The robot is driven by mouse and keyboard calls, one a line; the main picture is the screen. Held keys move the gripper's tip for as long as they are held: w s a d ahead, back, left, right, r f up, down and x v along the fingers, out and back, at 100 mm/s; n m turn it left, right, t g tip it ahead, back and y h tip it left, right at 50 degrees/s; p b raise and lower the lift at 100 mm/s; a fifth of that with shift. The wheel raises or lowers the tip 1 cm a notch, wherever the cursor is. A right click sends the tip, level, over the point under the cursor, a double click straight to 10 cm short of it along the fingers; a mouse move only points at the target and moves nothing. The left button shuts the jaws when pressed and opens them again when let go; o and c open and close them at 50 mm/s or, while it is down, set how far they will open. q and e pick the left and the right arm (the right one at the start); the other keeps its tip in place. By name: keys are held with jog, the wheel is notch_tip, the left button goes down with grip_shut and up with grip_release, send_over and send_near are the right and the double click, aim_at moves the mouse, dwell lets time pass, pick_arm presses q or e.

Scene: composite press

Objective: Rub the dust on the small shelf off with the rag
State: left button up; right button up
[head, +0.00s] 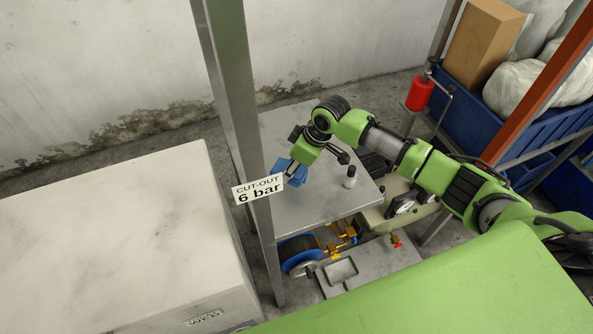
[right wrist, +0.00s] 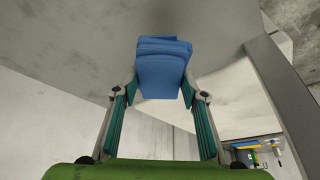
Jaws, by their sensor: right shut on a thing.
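The small shelf (head: 325,205) is a grey metal plate beside an upright post in the head view. My right gripper (head: 291,170) is over its left part, near the post. It is shut on a folded blue rag (head: 297,178), partly hidden by the fingers and a label. In the right wrist view the rag (right wrist: 163,72) sits between the fingertips of the right gripper (right wrist: 160,88), close to a grey surface. I cannot tell whether the rag touches the shelf. I make out no clear dust patch. My left gripper is not in view.
A pale cabinet (head: 110,240) is at left. A gauge (head: 403,206) and brass fittings (head: 340,238) lie lower.

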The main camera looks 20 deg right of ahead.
aim_at(306, 187)
jog(key=shift+s+f+b, duration=0.25)
jog(key=shift+f+b, duration=0.1)
jog(key=shift+f, duration=0.55)
jog(key=shift+s+f+b, duration=0.2)
jog(key=shift+f+b, duration=0.1)
jog(key=shift+f, duration=0.55)
jog(key=shift+s+f+b, duration=0.25)
jog(key=shift+f+b, duration=0.1)
jog(key=shift+f, duration=0.55)
jog(key=shift+f+b, duration=0.3)
jog(key=shift+f, duration=0.35)
jog(key=shift+d, duration=0.1)
jog(key=shift+d+r, duration=0.1)
jog(key=shift+d, duration=0.8)
jog(key=shift+w+d, duration=0.1)
jog(key=shift+d, duration=0.8)
jog(key=shift+d+f, duration=0.1)
jog(key=shift+f, duration=0.1)
